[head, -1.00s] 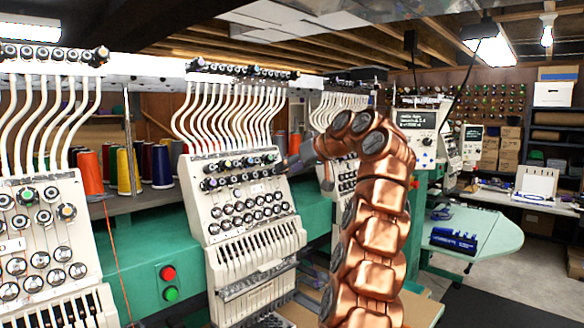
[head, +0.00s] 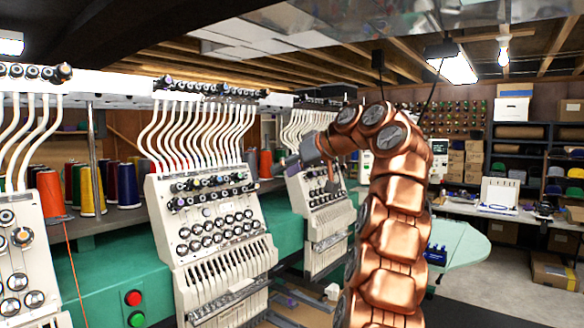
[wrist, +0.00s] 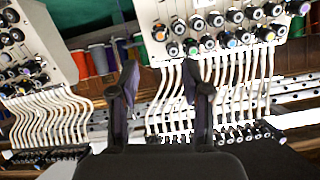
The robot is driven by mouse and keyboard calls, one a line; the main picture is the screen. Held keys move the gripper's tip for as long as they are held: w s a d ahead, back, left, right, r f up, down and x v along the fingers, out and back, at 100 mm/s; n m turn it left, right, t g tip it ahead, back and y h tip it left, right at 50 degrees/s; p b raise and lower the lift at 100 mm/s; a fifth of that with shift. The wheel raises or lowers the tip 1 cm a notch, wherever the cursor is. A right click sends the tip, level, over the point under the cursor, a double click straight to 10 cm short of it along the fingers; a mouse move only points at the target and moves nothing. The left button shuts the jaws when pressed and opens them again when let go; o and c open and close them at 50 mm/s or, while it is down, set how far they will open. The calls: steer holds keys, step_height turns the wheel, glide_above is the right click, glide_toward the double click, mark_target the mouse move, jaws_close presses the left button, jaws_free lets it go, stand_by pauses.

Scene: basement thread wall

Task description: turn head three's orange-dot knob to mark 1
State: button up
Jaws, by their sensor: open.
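Three embroidery heads with rows of knobs show in the head view: one cut off at the left (head: 18,250), one in the middle (head: 214,222) and one farther right (head: 318,205), partly behind my arm. I cannot tell from any label which is head three. My gripper (wrist: 160,82) is open and empty in the wrist view, its two dark fingers apart in front of white thread tubes. That view is upside down. A knob panel (wrist: 215,22) lies beyond the fingertips, with coloured dots on its knobs. One knob there has an orange-looking dot (wrist: 266,34). No fingertip visibly touches a knob.
Thread cones (head: 92,190) stand on the shelf behind the heads. A green machine beam (head: 100,290) runs below, with red and green buttons. A pale green table (head: 458,245) stands at the right, with open floor (head: 505,270) beyond it.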

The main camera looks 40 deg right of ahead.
steer(key=shift+v, duration=0.85)
steer(key=shift+s, duration=0.1)
steer(key=shift+a, duration=0.1)
steer(key=w+a+f+m+g+y, duration=0.1)
steer(key=a+f+g, duration=0.1)
steer(key=a+f, duration=0.35)
steer(key=w+a+f+g+y, duration=0.1)
steer(key=a+f, duration=0.1)
steer(key=a, duration=0.7)
steer(key=s+a+f+g, duration=0.5)
steer(key=s+a+f, duration=0.4)
steer(key=a+f, duration=0.4)
steer(key=s+a+f+g+h, duration=0.1)
steer(key=s+f+g+h, duration=0.1)
steer(key=s+f, duration=0.9)
steer(key=s+a+f+g+h, duration=0.2)
steer(key=s+f, duration=0.9)
steer(key=s, duration=0.8)
steer(key=shift+f+g+h, duration=0.15)
steer(key=shift+g+h, duration=0.45)
steer(key=shift+g, duration=0.2)
